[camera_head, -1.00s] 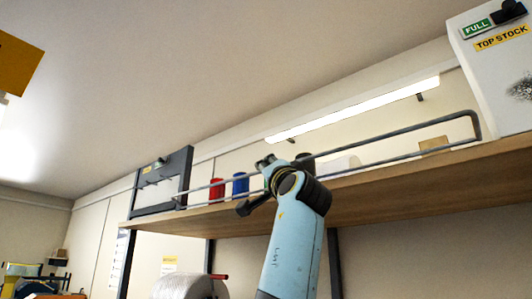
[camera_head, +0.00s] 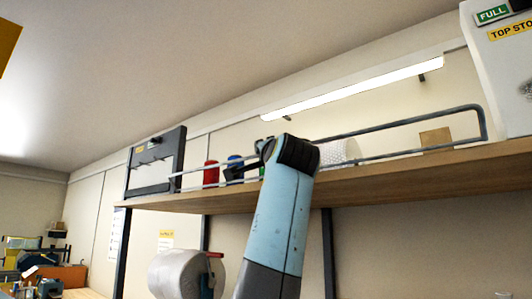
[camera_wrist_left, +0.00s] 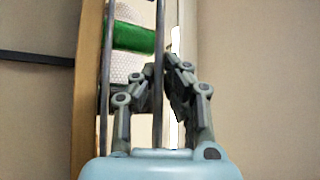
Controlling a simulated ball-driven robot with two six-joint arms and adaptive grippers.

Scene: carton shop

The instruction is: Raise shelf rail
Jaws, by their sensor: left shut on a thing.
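The shelf rail (camera_head: 400,123) is a long grey metal loop of an upper and a lower bar along the front of a high wooden shelf (camera_head: 400,172). My left gripper (camera_head: 249,160) reaches up to the rail from below, left of its middle. In the left wrist view the rail's bar (camera_wrist_left: 158,110) runs between the fingers, and my left gripper (camera_wrist_left: 163,72) is shut on it. The wrist hides part of the rail in the head view. My right gripper is in neither view.
On the shelf stand a dark rack (camera_head: 155,165), a red spool (camera_head: 211,173), a blue spool (camera_head: 234,160), a bubble-wrap roll (camera_head: 342,151) and a brown box (camera_head: 435,138). A white "TOP STOCK" box (camera_head: 497,75) stands at the right. A large roll (camera_head: 178,272) hangs below.

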